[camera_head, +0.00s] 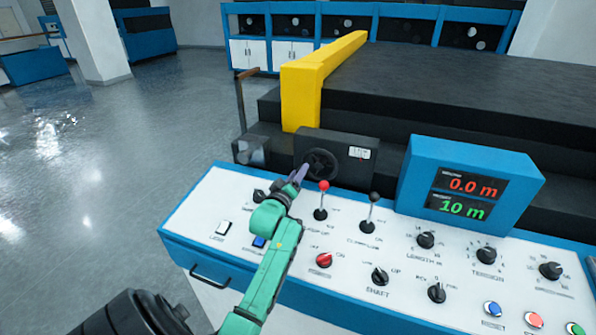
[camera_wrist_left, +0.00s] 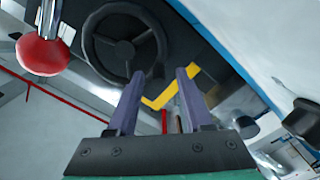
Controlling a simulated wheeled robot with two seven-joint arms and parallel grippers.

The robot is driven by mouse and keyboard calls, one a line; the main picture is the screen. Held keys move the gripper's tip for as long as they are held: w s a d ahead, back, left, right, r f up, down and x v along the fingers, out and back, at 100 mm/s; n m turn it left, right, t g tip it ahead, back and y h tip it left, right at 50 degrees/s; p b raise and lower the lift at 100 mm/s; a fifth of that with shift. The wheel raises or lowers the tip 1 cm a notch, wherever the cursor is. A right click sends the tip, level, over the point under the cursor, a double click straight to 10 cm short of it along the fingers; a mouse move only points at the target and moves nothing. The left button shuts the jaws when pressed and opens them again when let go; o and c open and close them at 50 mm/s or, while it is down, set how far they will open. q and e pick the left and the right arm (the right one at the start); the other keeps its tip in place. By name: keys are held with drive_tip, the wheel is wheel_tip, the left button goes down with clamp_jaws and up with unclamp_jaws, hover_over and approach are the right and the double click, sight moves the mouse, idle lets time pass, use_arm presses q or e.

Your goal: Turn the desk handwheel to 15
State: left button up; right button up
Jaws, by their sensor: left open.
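The black handwheel (camera_head: 320,165) is mounted on a dark box at the back edge of the desk, left of centre in the head view. A small white label or readout (camera_head: 359,154) sits to its right; its figures are too small to read. My left gripper (camera_head: 299,174) is just in front of and left of the wheel. In the left wrist view the handwheel (camera_wrist_left: 124,42) lies ahead of the fingers, with its rim near the fingertips (camera_wrist_left: 161,75). The fingers are apart with nothing between them; contact with the rim cannot be told. My right gripper is not in view.
A red-knobbed lever (camera_head: 323,186) and a black-knobbed lever (camera_head: 374,197) stand close right of my left gripper. The desk (camera_head: 215,200) carries several knobs and buttons. A blue display (camera_head: 470,180) reads 0.0 m and 10 m. A yellow machine frame (camera_head: 302,98) rises behind.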

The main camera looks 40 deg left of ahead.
sight(318, 181)
use_arm(q)
clamp_jaws()
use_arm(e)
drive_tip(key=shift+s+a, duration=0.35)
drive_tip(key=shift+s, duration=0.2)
use_arm(q)
drive_tip(key=shift+f+n, duration=0.1)
drive_tip(key=shift+n, duration=0.2)
